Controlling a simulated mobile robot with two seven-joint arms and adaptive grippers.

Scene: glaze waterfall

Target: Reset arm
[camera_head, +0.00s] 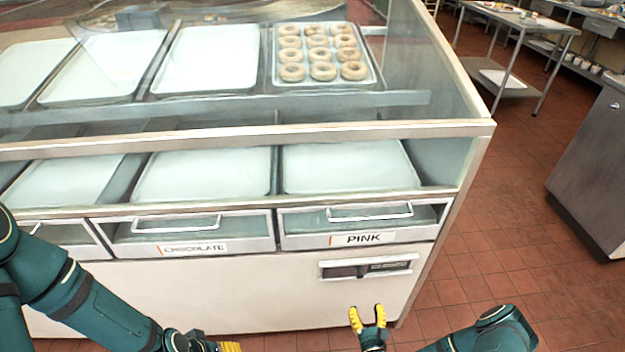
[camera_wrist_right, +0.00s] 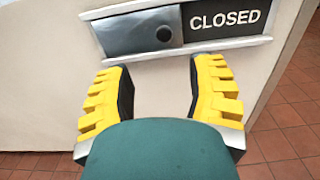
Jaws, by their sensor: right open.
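My right gripper (camera_head: 368,318) is open and empty, in front of the lower panel of the glass display case, below the drawer labelled PINK (camera_head: 362,239). In the right wrist view its two yellow fingers (camera_wrist_right: 160,95) stand apart with only the white panel between them. My left arm comes in from the left. The left gripper (camera_head: 230,346) shows only as a bit of yellow at the bottom edge, so its jaws cannot be judged.
The case has a CHOCOLATE drawer (camera_head: 193,248), also shut, and a sliding sign reading CLOSED (camera_wrist_right: 224,20). A tray of doughnuts (camera_head: 278,70) and empty trays (camera_head: 205,58) lie behind the glass. A grey counter (camera_head: 590,165) stands right. Red tiled floor (camera_head: 500,220) is clear between.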

